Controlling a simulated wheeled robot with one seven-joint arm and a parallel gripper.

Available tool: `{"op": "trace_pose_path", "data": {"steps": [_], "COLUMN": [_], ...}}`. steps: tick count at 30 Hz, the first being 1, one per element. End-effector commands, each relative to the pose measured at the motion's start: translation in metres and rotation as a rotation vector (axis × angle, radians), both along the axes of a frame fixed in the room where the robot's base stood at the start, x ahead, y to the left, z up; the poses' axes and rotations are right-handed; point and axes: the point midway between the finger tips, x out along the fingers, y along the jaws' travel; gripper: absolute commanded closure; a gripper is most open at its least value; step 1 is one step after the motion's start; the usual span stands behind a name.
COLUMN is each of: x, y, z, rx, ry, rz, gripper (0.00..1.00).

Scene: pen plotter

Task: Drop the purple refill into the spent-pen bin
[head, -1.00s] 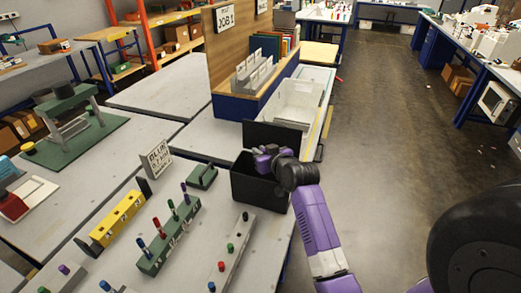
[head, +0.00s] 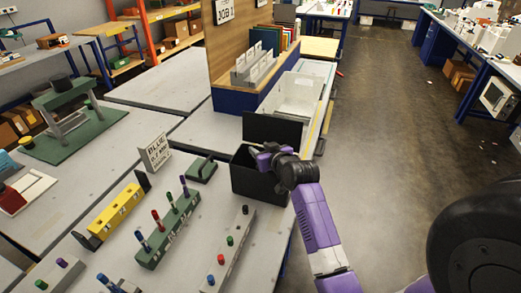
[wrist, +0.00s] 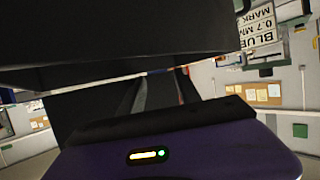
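The black open bin (head: 250,185), which looks like the spent-pen bin, stands at the right edge of the near table with a dark panel upright behind it. My gripper (head: 262,154) is at the bin's mouth, over its right rear part. In the wrist view a large dark surface fills the top, and dark finger-like shapes (wrist: 145,95) extend beyond my purple wrist. I cannot make out a refill in my gripper or whether its fingers are closed. A purple-topped pen (head: 184,184) stands in the green rack (head: 166,236).
White trays (head: 298,93) lie behind the bin. The floor (head: 390,130) to the right is clear.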

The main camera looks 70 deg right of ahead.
Motion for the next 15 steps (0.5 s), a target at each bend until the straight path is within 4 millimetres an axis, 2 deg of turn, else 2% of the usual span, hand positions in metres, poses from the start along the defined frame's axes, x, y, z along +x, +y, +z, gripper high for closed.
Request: {"op": "trace_pose_path", "data": {"steps": [15], "x": [-0.048], "y": [0.042], "z": [0.023], "rx": [0.000], "ry": [0.000], "rz": [0.000], "gripper": [0.60]}}
